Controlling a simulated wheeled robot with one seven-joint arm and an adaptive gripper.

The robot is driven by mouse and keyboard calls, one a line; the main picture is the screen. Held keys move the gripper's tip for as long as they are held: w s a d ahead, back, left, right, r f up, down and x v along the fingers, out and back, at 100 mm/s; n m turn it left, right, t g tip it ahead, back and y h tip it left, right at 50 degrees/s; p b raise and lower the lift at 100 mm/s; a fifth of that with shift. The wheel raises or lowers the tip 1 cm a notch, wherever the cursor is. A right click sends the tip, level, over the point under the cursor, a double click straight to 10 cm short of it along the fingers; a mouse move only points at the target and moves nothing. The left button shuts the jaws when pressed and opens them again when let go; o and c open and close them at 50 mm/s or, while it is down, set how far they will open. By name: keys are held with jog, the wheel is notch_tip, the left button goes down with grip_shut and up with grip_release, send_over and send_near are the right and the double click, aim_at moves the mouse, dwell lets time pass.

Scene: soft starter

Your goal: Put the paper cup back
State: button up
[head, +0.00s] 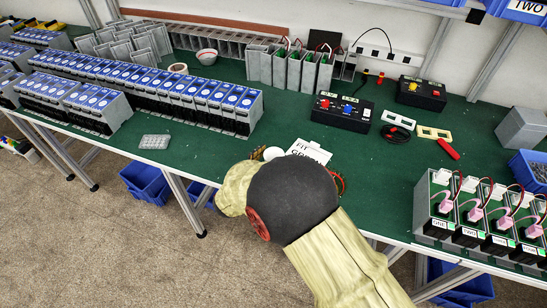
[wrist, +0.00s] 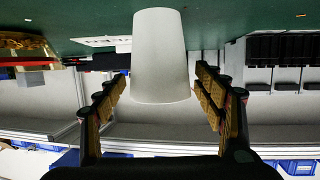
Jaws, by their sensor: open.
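The white paper cup (wrist: 160,55) stands on the green tabletop, which fills the top of the wrist view. My gripper (wrist: 162,80) is open, with a finger on each side of the cup. Gaps show between the cup's wall and both fingers, so it does not look gripped. In the head view my dark round wrist joint and pale arm hide most of the gripper. A small white rounded patch (head: 272,153) beside the wrist joint may be the cup's top.
A white lettered card (head: 309,151) lies just behind my wrist. A black control box (head: 342,113) stands further back, with cables and a red-handled tool (head: 448,149) to its right. Wired modules (head: 470,220) stand at the right front. Bare green tabletop (head: 195,150) lies left of my gripper.

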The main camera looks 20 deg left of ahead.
jog(key=shift+r, duration=0.2)
jog(key=p+v, duration=0.2)
jog(key=v, duration=1)
jog(key=shift+p, duration=0.4)
